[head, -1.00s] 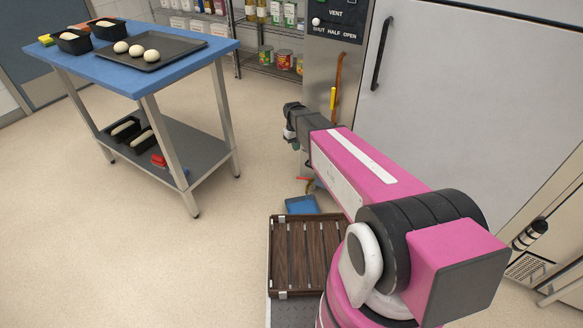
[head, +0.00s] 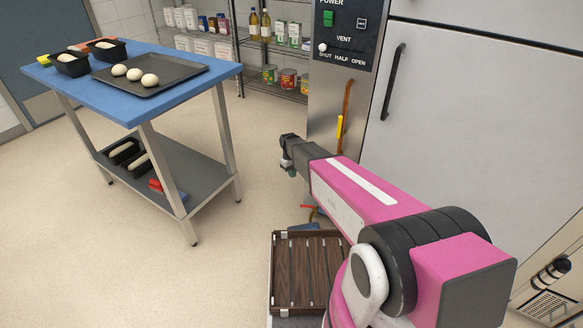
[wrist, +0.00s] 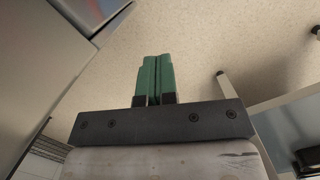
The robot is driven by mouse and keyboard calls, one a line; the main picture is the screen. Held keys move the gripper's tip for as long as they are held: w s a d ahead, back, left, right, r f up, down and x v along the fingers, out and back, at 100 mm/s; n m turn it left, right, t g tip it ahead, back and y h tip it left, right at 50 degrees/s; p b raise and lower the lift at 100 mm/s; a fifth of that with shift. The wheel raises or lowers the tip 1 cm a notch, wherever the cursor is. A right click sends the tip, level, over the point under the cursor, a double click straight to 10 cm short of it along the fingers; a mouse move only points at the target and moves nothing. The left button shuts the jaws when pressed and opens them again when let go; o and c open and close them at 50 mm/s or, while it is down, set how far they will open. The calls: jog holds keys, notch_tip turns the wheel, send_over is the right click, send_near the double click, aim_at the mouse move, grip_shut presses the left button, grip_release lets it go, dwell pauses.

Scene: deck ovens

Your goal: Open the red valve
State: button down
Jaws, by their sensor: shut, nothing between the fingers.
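A small red piece (head: 306,207), perhaps the valve's handle, shows low down beside my arm, near the foot of the oven's steel side panel. My arm hides much of the space around it, and I cannot tell how the handle is turned. An orange-brown pipe (head: 347,98) with a yellow band runs down that panel above it. My gripper (head: 287,164) is in front of the panel, above and to the left of the red piece and apart from it. In the wrist view its green fingers (wrist: 155,78) are together with nothing between them. The wrist view shows no valve.
The oven's light door (head: 470,110) with a black handle stands at the right. A blue-topped table (head: 110,100) with a tray and tins is at the left. A slatted wooden crate (head: 308,235) is low beside my arm. Open floor lies between table and oven.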

jog(key=s+d+f, duration=0.1)
jog(key=s+f, duration=0.1)
jog(key=f, duration=0.5)
jog(key=s+d+f, duration=0.2)
jog(key=s+f, duration=0.1)
jog(key=f, duration=0.4)
jog(key=shift+s+a+n, duration=0.1)
jog(key=shift+s+n, duration=0.15)
jog(key=shift+n, duration=0.15)
